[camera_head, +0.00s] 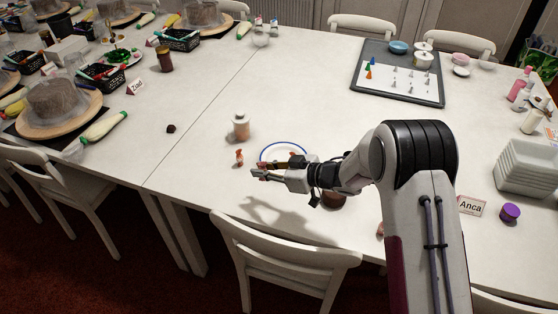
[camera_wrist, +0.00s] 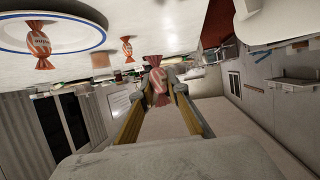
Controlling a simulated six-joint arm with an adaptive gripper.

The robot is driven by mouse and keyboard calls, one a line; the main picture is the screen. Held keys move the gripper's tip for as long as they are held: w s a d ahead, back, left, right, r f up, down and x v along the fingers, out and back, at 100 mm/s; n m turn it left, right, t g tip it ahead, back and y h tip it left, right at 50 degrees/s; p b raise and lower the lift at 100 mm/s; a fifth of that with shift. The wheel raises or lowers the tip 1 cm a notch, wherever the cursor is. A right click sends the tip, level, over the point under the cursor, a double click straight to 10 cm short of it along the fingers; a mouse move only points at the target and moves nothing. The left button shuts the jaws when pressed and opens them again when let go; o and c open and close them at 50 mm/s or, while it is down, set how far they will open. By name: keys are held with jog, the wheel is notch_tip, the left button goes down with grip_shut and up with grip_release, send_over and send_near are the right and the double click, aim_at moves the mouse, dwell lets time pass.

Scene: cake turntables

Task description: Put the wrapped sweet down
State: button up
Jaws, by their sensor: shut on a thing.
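My gripper (camera_head: 260,173) reaches leftward over the table, low in front of the white plate with a blue rim (camera_head: 266,151). In the wrist view its two fingers (camera_wrist: 158,92) are shut on a red and pale striped wrapped sweet (camera_wrist: 157,79), held at the fingertips. I cannot make out the held sweet clearly in the head view. A second wrapped sweet (camera_wrist: 39,45) lies on the plate (camera_wrist: 85,37). A third sweet (camera_head: 239,157) is on the bare table left of the plate; it also shows in the wrist view (camera_wrist: 127,48).
A pale lidded jar (camera_head: 240,127) stands behind the third sweet. A small dark lump (camera_head: 171,129) lies farther left. A dark brown jar is partly hidden under my arm. A chair (camera_head: 285,258) stands at the near edge. The table between lump and jar is clear.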

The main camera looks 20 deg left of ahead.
jog(key=w+a+m+t, duration=0.3)
jog(key=w, duration=0.6)
jog(key=m+t+h, duration=0.4)
send_over(282, 157)
jog(key=shift+a, duration=0.1)
jog(key=shift+f, duration=1.95)
jog(key=shift+f, duration=0.1)
jog(key=shift+f, duration=1.9)
jog(key=shift+f, duration=0.15)
jog(key=o, duration=0.7)
